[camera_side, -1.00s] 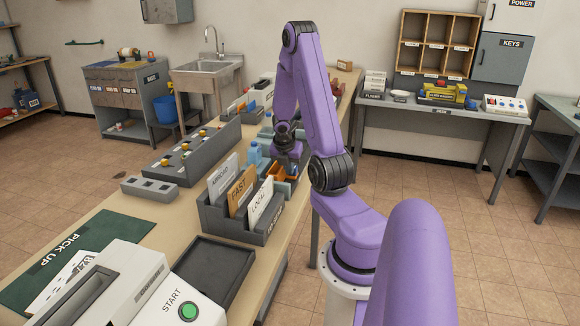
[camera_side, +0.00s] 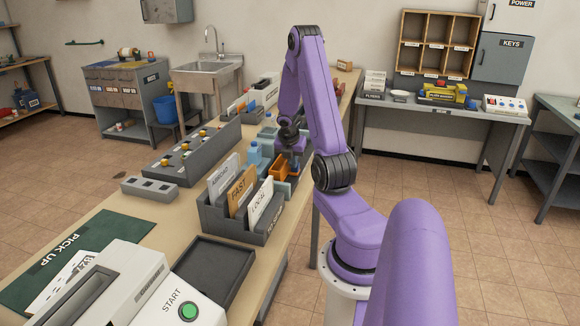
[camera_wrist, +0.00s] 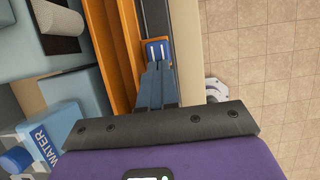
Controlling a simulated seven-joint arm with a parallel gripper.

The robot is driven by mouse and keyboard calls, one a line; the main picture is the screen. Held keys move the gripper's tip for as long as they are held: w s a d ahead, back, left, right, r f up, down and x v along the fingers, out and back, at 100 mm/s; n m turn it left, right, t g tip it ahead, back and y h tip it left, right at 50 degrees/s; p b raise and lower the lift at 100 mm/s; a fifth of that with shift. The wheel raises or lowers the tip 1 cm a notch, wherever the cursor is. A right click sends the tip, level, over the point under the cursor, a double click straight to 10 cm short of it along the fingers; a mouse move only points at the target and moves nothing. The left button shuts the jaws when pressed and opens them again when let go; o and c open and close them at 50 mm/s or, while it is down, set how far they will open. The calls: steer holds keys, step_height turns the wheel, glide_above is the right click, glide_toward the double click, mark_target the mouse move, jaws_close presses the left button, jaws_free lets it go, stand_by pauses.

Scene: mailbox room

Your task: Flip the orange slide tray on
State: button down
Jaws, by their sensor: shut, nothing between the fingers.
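The orange slide tray (camera_side: 279,171) sits in a pale blue-grey holder on the bench, behind the letter rack. In the wrist view its long orange walls (camera_wrist: 122,60) run up the picture, left of the fingers. My gripper (camera_side: 294,163) is low at the right side of the tray, shut and empty. In the wrist view the blue fingertips (camera_wrist: 158,52) overlap a small orange part beside the tray's right wall. I cannot tell whether they touch it.
A blue-capped water bottle (camera_wrist: 40,145) stands left of my gripper, near the tray. The grey letter rack (camera_side: 236,222) with several cards is in front. The bench edge is close on the right, with tiled floor (camera_wrist: 260,60) beyond.

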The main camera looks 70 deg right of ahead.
steer(key=d, duration=1.8)
steer(key=shift+d, duration=0.25)
steer(key=shift+a, duration=0.1)
steer(key=shift+a, duration=0.55)
steer(key=a, duration=0.3)
steer(key=shift+r, duration=0.1)
steer(key=v, duration=0.9)
steer(key=shift+r, duration=0.4)
